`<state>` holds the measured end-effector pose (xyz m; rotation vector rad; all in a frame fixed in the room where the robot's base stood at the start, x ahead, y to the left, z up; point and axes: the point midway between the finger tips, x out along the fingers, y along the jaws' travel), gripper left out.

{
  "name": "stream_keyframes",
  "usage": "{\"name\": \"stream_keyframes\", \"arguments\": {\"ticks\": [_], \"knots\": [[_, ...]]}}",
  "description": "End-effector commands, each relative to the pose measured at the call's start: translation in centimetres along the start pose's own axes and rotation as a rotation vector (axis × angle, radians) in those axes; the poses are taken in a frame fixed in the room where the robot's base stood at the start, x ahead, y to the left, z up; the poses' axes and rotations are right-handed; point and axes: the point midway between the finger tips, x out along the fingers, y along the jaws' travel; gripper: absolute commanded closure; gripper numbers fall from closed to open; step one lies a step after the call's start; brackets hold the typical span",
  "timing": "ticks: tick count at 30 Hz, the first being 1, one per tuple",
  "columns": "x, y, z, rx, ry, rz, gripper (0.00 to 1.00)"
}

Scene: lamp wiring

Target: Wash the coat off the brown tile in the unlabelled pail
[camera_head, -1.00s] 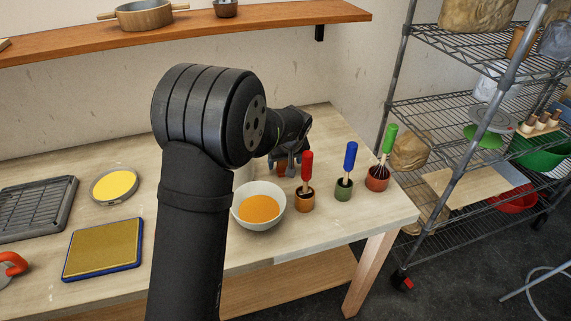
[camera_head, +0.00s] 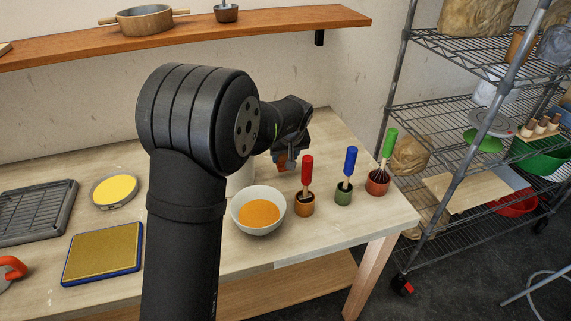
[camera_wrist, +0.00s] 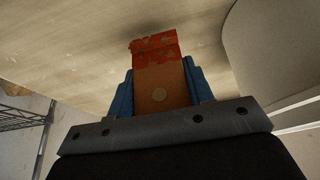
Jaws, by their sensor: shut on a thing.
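My gripper (camera_wrist: 160,98) is shut on the brown tile (camera_wrist: 158,88), with a blue finger on each side. In the head view the tile (camera_head: 282,162) hangs from my gripper (camera_head: 284,151) above the table, behind the white bowl. A pale, round-walled vessel (camera_head: 241,179) stands behind the bowl, mostly hidden by my arm. A large pale curved wall (camera_wrist: 275,45) fills the wrist view's right side. I cannot tell whether either is the unlabelled pail.
The white bowl (camera_head: 243,217) holds orange stuff. Three small pots with red (camera_head: 307,170), blue (camera_head: 350,160) and green (camera_head: 389,142) handled tools stand to its right. A yellow-filled dish (camera_head: 115,188), blue-edged pad (camera_head: 104,252) and dark rack (camera_head: 35,212) lie left.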

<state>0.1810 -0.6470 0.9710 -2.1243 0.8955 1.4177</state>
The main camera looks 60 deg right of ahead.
Motion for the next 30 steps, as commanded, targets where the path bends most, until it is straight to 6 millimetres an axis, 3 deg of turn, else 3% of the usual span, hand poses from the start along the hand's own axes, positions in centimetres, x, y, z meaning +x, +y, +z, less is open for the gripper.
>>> {"name": "stream_keyframes", "arguments": {"ticks": [3, 11, 18, 24, 30], "knots": [[-2.4, 0.0, -1.1, -0.001, 0.002, 0.002, 0.77], [-6.2, -1.1, -3.2, -0.018, 0.003, -0.005, 0.77], [-11.1, -7.0, -7.2, -0.101, 0.005, -0.037, 0.77], [-12.5, -13.7, -8.7, -0.040, 0.002, -0.014, 0.77], [-13.3, -16.8, -9.2, -0.006, 0.001, -0.002, 0.77]]}}
